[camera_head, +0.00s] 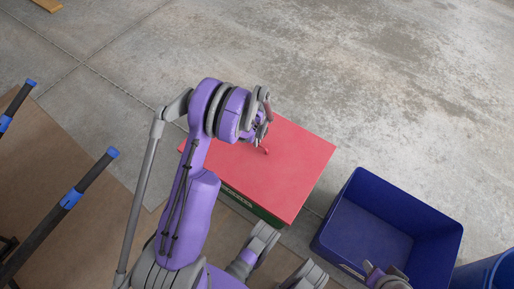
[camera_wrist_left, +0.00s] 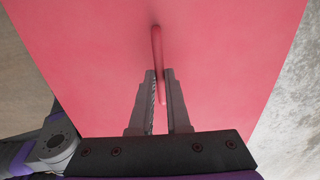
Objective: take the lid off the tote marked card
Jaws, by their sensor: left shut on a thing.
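A flat red lid (camera_head: 295,165) lies over a dark green tote (camera_head: 262,212), whose front wall shows below the lid's near edge with a pale label too small to read. The lid also fills most of the left wrist view (camera_wrist_left: 90,60). A thin red handle (camera_wrist_left: 157,45) stands on the lid. My left gripper (camera_wrist_left: 160,85) is shut on this handle, one finger on each side; in the head view the gripper (camera_head: 262,138) is partly hidden by its own wrist. Part of my right gripper (camera_head: 385,277) shows at the bottom edge, its fingers not clear.
An open blue bin (camera_head: 343,225) stands just right of the tote and looks empty. Another blue container (camera_head: 490,273) is cut off at the lower right. Brown sheeting (camera_head: 95,225) and dark bars with blue ends (camera_head: 70,198) lie at left.

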